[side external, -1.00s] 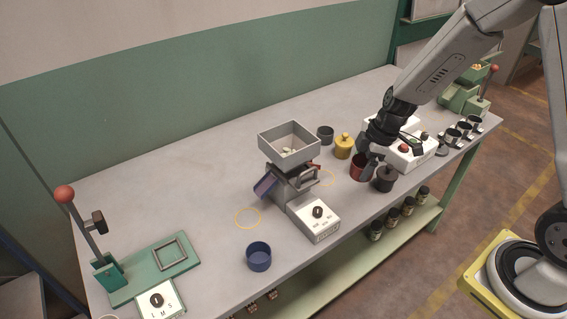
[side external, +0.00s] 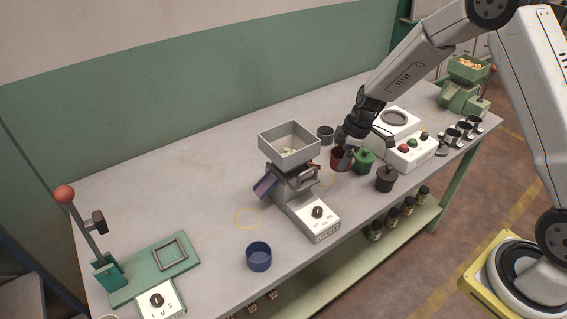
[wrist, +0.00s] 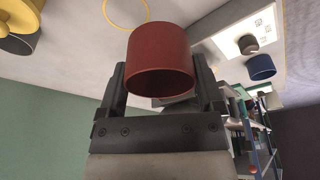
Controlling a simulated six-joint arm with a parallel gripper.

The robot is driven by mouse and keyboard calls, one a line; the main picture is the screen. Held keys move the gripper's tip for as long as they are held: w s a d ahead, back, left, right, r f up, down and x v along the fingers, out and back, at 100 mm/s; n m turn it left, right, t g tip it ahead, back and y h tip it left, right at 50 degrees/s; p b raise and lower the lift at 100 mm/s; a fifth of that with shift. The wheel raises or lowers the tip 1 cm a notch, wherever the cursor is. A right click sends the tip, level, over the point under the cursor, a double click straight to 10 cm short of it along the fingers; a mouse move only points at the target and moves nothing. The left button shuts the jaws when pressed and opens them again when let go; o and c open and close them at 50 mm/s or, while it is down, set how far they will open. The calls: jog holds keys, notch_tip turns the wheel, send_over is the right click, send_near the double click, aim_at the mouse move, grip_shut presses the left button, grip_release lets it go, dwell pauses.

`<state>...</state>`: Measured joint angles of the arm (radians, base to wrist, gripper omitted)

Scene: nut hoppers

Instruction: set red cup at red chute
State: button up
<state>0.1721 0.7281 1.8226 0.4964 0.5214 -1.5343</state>
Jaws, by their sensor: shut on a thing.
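My gripper (side external: 345,150) is shut on the red cup (side external: 338,165), which sits upright between its fingers, just right of the hopper machine. The wrist view shows the same red cup (wrist: 160,50) between both fingers. The side view does not clearly show whether the cup touches the table. The red chute (side external: 314,166) shows only as a small strip on the machine's right side, mostly hidden. A yellow ring (side external: 331,180) is marked on the table below it, and the cup is close by, on its far right side.
The grey hopper (side external: 290,145) stands above the machine. The blue chute (side external: 265,186) is on its left, with a blue cup (side external: 258,260) in front. A green pot (side external: 363,163) and dark pot (side external: 386,180) stand right of the cup. A dark grey cup (side external: 325,134) is behind.

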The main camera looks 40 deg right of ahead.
jog(key=w+f, duration=0.5)
jog(key=f, duration=0.1)
jog(key=shift+w+d, duration=0.15)
jog(key=shift+w, duration=0.15)
jog(key=shift+w+f, duration=0.25)
jog(key=shift+f, duration=1.5)
jog(key=shift+f, duration=0.15)
jog(key=o, duration=1.1)
